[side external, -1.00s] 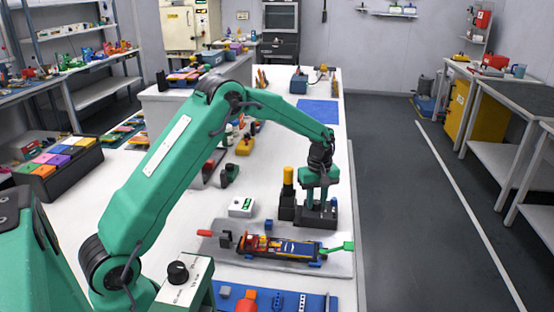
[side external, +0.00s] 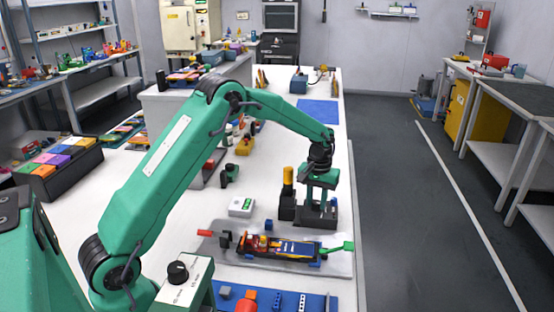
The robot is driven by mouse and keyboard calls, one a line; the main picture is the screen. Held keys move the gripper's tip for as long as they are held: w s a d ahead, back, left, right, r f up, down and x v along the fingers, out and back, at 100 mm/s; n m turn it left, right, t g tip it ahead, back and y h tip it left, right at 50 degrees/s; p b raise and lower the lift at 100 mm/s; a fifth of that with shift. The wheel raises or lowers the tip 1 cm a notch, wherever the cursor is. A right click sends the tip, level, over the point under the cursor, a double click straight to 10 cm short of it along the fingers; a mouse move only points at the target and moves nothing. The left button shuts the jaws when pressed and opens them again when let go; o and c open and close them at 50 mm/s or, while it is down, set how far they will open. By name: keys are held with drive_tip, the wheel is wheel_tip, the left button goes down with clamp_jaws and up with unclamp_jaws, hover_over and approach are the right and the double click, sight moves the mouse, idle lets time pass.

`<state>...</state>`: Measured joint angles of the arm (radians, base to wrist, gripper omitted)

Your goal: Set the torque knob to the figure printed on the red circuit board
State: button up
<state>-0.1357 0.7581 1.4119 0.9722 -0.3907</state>
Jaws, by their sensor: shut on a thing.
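My gripper (side external: 319,200) points down over a black stand (side external: 287,210) at the right of the white table. It is shut on a small dark thing at the stand, mostly hidden by the fingers; I cannot tell what it is. A black knob (side external: 178,272) sits on a white-topped box (side external: 196,281) at the front, left of centre; its small print is unreadable. A long dark assembly (side external: 285,248) with red, yellow and blue parts lies on a grey plate (side external: 342,263). A red piece (side external: 254,240) shows there, but no figure on it is readable.
A yellow-topped cylinder (side external: 288,177) stands beside my gripper. A small white box (side external: 241,207) lies left of the stand. A blue tray (side external: 321,303) with several parts is at the front. A blue mat (side external: 318,112) lies farther back, with clear table before it.

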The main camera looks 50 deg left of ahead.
sight(317, 202)
drive_tip(key=shift+m, duration=0.7)
drive_tip(key=shift+r, duration=0.1)
drive_tip(key=o, duration=1)
wheel_tip(317, 202, up, 7)
drive_tip(key=shift+f, duration=0.1)
drive_tip(key=shift+r, duration=0.45)
